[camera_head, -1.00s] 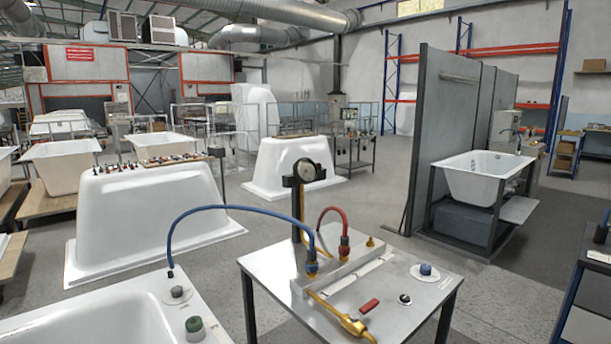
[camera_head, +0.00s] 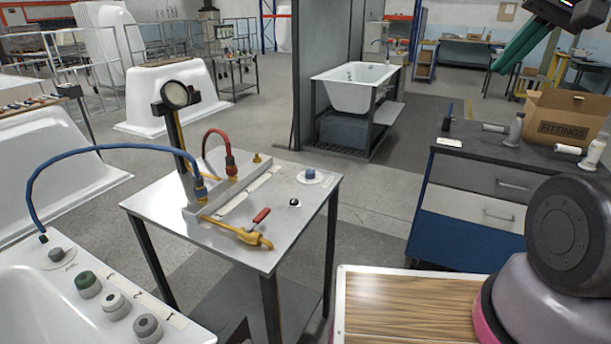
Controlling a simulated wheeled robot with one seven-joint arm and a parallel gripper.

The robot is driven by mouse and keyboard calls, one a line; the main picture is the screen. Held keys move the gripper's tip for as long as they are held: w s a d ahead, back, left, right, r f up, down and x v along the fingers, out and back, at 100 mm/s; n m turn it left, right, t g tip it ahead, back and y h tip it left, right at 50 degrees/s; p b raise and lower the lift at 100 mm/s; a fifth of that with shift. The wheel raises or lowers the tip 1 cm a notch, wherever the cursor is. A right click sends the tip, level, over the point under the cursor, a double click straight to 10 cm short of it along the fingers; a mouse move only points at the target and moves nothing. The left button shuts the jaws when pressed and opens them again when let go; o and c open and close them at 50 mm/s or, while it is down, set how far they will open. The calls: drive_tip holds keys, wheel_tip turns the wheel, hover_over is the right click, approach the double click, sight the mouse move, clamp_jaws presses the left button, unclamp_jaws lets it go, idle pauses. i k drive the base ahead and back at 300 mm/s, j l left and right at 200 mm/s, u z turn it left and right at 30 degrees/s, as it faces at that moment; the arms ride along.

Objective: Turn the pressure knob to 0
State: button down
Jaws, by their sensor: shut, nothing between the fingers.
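A blue-grey knob (camera_head: 311,175) stands on a round white dial plate at the right back of the steel table (camera_head: 150,203). A grey knob (camera_head: 57,254) sits on a similar white plate on the tub rim at lower left. Markings on both are too small to read, so I cannot tell which is the pressure knob. A round gauge (camera_head: 175,94) stands on a post behind the table's manifold. My gripper (camera_head: 497,68), black with teal fingers, is at the top right, shut and empty, well away from both knobs.
Several more knobs line the tub rim (camera_head: 180,321). A drawer bench (camera_head: 480,185) with a fittings box (camera_head: 562,122) stands right; open floor lies between.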

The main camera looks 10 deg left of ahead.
sight(309, 173)
drive_tip(key=i+l+u, duration=0.2)
drive_tip(key=u, duration=0.2)
drive_tip(key=i+l+u, duration=0.2)
drive_tip(key=l+u, duration=0.2)
drive_tip(key=i+l+u, duration=0.1)
drive_tip(key=l+u, duration=0.25)
